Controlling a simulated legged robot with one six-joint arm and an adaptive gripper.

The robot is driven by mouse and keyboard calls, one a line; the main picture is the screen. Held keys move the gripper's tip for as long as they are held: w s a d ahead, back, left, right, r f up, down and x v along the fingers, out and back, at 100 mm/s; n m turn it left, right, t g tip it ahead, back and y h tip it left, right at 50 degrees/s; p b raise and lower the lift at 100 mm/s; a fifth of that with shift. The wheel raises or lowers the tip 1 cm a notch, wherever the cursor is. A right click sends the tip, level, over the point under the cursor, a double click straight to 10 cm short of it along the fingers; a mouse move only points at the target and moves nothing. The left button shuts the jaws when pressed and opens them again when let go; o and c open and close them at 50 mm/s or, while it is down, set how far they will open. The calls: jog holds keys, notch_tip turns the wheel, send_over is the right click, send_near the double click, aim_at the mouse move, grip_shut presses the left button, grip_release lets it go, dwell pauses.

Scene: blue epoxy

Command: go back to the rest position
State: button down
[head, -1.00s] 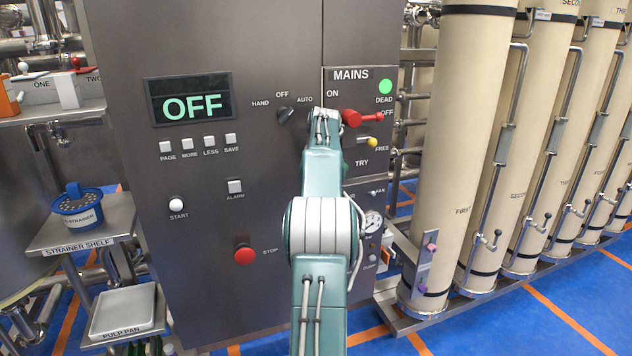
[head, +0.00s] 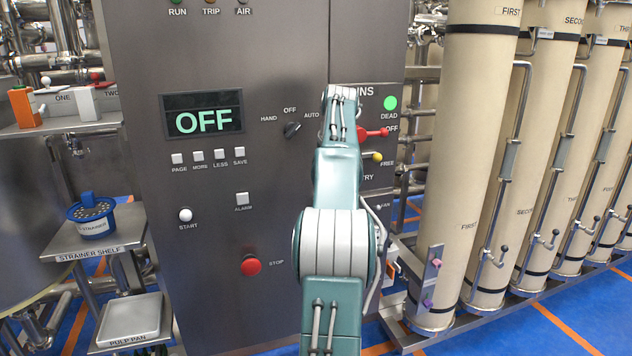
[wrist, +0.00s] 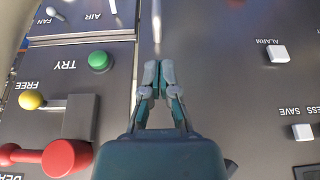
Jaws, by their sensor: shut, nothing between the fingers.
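My gripper (wrist: 159,75) shows in the wrist view with its fingers together and nothing between them. It is in front of the grey control panel (head: 270,270), between the green TRY button (wrist: 101,62) and the white ALARM button (wrist: 277,54). Whether the fingertips touch the panel I cannot tell. In the head view my arm rises up the middle of the picture and hides the gripper and part of the MAINS section. The display (head: 203,122) reads OFF, and the red mains handle (head: 372,134) shows just right of my arm beside a green DEAD lamp (head: 390,103).
Tall beige columns (head: 462,170) with pipes and valve handles stand on the right. On the left are a strainer shelf (head: 130,230) with a blue strainer (head: 92,215) and a pulp pan (head: 130,318). A red STOP button (head: 251,266) and a white START button (head: 186,214) sit on the panel.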

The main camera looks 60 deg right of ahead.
jog(key=w+a+r+n, duration=0.25)
jog(key=w+a, duration=0.55)
jog(key=a, duration=0.5)
jog(key=w+a+n+t, duration=0.1)
jog(key=w+a, duration=0.1)
jog(key=a, duration=1.7)
jog(key=s+a+f+n+y, duration=0.1)
jog(key=s+a+f, duration=0.15)
jog(key=a, duration=0.45)
jog(key=s+a+f+n+y, duration=0.1)
jog(key=s+a+f, duration=0.15)
jog(key=a, duration=0.55)
jog(key=s+a+f+n+t, duration=0.1)
jog(key=s+a+f+n, duration=0.1)
jog(key=s+a+f, duration=0.7)
jog(key=shift+s+a+f+n+y, duration=0.25)
jog(key=shift+s+a+n+y, duration=0.25)
jog(key=shift+s, duration=0.55)
jog(key=shift+a, duration=0.1)
